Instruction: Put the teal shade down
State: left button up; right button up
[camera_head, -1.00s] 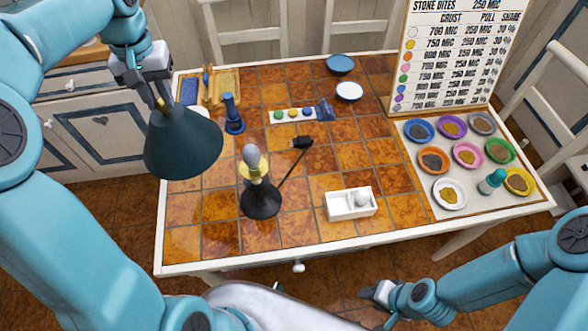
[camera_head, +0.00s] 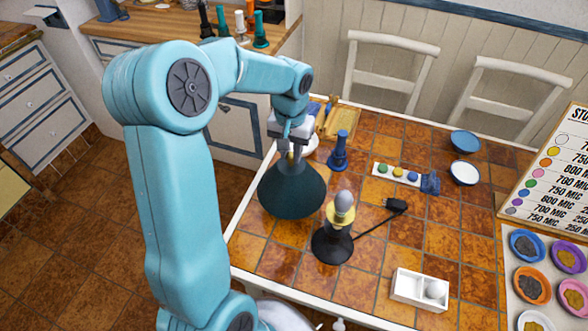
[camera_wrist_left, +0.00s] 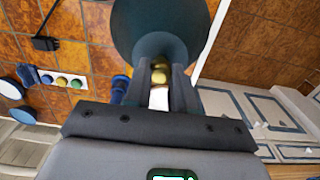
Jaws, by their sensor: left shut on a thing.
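The dark teal cone shade (camera_head: 291,190) hangs wide end down below my left gripper (camera_head: 293,143), over the left part of the tiled table. My left gripper is shut on the brass knob at its top; the knob (camera_wrist_left: 159,73) shows between the fingers in the left wrist view, with the shade (camera_wrist_left: 160,25) beyond. I cannot tell whether the rim touches the table. The black lamp base (camera_head: 332,246) stands just right of the shade, apart or slightly overlapped in view, with its bare bulb (camera_head: 344,203) upright. My right gripper is out of view.
A blue tamper-like piece (camera_head: 338,152) stands behind the shade. The lamp's black cord and plug (camera_head: 396,205) lie right of the base. A white box (camera_head: 405,287) is at the front.

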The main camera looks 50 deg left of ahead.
aim_at(292, 170)
pick_arm(q)
notch_tip(292, 170, down, 4)
jog(key=shift+w+r, duration=0.1)
jog(key=shift+r, duration=0.05)
notch_tip(292, 170, down, 4)
jog(key=shift+r, duration=0.2)
jog(key=shift+w+f, duration=0.1)
jog(key=shift+f, duration=0.15)
